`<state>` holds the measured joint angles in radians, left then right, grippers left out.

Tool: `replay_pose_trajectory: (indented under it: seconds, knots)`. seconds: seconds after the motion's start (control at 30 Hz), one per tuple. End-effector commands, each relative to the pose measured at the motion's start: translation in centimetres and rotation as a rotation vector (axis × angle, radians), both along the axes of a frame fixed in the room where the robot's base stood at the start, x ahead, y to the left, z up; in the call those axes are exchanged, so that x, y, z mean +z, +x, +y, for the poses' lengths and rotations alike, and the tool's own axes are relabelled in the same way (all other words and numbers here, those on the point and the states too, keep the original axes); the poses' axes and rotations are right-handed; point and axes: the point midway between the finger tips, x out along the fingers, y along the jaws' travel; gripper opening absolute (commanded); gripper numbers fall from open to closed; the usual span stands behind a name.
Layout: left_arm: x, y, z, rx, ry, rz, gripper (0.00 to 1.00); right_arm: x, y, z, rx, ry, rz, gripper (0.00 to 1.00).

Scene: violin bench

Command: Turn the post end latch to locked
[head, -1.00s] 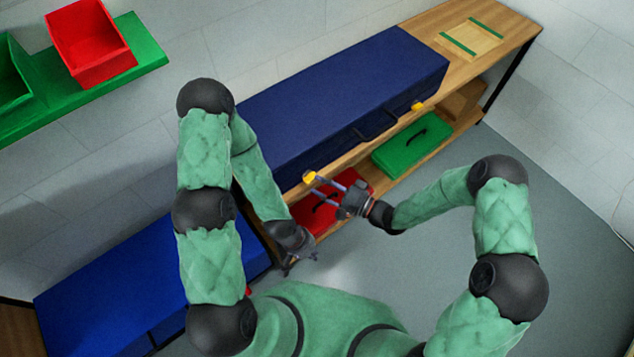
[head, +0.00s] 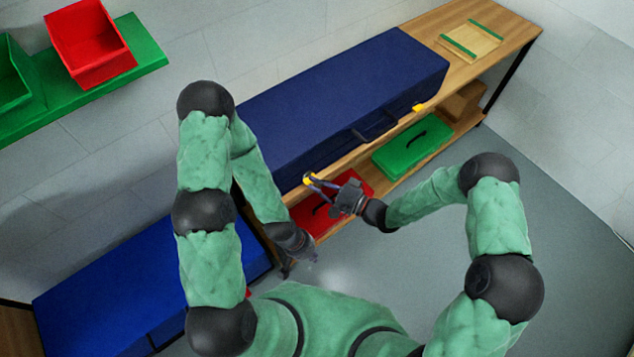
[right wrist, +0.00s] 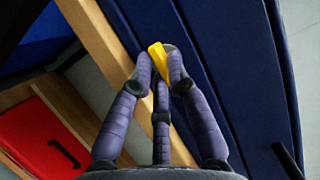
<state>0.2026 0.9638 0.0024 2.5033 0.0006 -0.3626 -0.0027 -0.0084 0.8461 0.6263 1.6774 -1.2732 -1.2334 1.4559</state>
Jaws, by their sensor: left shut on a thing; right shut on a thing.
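A long dark blue case (head: 340,100) lies on the wooden bench. A yellow latch (head: 308,179) is on its front near the left end. My right gripper (head: 311,181) is shut on this latch. In the right wrist view, the latch (right wrist: 157,57) shows between the fingertips (right wrist: 160,70), tilted against the case's side; they partly hide it. A second yellow latch (head: 418,107) is near the case's right end, apart from both grippers. My left gripper (head: 288,266) is low, by the bench's near left end. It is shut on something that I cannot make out.
A red case (head: 345,190) and a green case (head: 412,145) lie on the lower shelf. Dark handles stand out from the blue case's front. A brighter blue case (head: 130,290) is at lower left. Grey floor (head: 400,270) is clear before the bench.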

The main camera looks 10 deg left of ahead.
Motion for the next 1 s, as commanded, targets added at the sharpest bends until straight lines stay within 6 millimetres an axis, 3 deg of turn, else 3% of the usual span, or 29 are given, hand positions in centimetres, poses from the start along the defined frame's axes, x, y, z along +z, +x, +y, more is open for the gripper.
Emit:
replay_pose_trajectory:
  seconds: [0.37,1.0]
  knots:
    - [1.1,0.0,0.0,0.000,0.000,0.000,0.00,0.3,0.0,0.0,0.001,-0.114,-0.143,0.00]
    - [3.1,0.0,0.0,0.000,0.000,0.000,0.00,0.8,0.0,0.0,0.000,-0.483,-0.615,0.00]
